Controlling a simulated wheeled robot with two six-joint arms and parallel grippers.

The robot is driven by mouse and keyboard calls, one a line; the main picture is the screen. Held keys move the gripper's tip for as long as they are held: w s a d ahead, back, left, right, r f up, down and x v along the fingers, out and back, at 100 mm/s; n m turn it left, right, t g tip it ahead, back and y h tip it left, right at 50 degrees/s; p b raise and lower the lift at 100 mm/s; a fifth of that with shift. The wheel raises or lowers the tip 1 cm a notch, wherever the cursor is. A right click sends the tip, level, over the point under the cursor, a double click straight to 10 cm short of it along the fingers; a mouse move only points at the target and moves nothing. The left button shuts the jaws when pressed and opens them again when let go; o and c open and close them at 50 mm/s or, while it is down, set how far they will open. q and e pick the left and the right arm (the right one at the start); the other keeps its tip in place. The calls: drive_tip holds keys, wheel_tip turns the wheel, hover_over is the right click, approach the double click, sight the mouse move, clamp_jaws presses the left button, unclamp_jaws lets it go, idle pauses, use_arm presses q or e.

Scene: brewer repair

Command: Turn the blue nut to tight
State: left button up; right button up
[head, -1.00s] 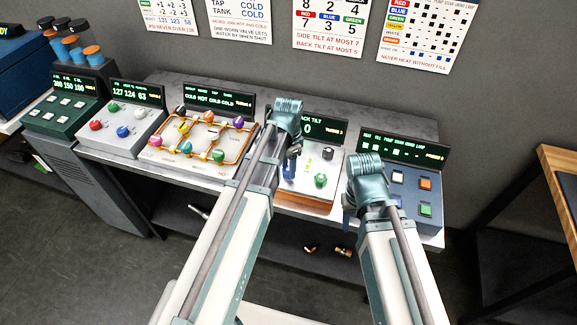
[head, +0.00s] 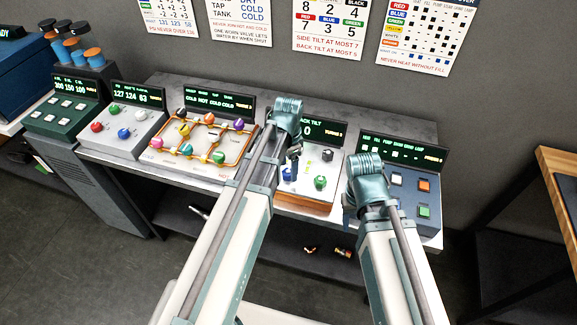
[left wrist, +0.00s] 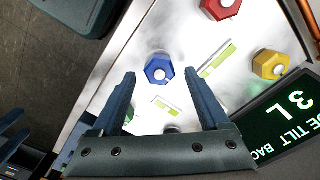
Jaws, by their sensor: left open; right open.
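The blue nut (left wrist: 158,69), a hexagon with a pale centre, stands on the white panel (left wrist: 131,51) in the left wrist view. My left gripper (left wrist: 160,76) is open, its two fingers on either side of the blue nut in the picture; I cannot tell whether they touch it.
Close by are a red nut (left wrist: 220,7), a yellow nut (left wrist: 270,65), a green nut (head: 320,182) and a black nut (head: 327,155). The tilt display (left wrist: 292,115) stands beside the panel. The pipe panel (head: 240,140) lies left of my left arm.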

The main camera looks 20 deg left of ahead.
sight(289, 171)
use_arm(q)
wheel_tip(289, 171, up, 13)
drive_tip(key=p, duration=1.2)
drive_tip(key=shift+f, duration=0.2)
drive_tip(key=s+d+f+n+b, duration=0.3)
drive_tip(key=s+d+f+b, duration=0.2)
drive_tip(key=s+f+b, duration=0.2)
drive_tip(key=s+d+f+n+y+b, duration=0.1)
drive_tip(key=s+d+f+n+b, duration=0.1)
drive_tip(key=s+d+f+b, duration=0.3)
drive_tip(key=s+f+b, duration=0.1)
drive_tip(key=s+b, duration=0.1)
drive_tip(key=shift+s+d+f+n, duration=0.15)
drive_tip(key=shift+s+f+n, duration=0.2)
drive_tip(key=shift+f+n, duration=0.05)
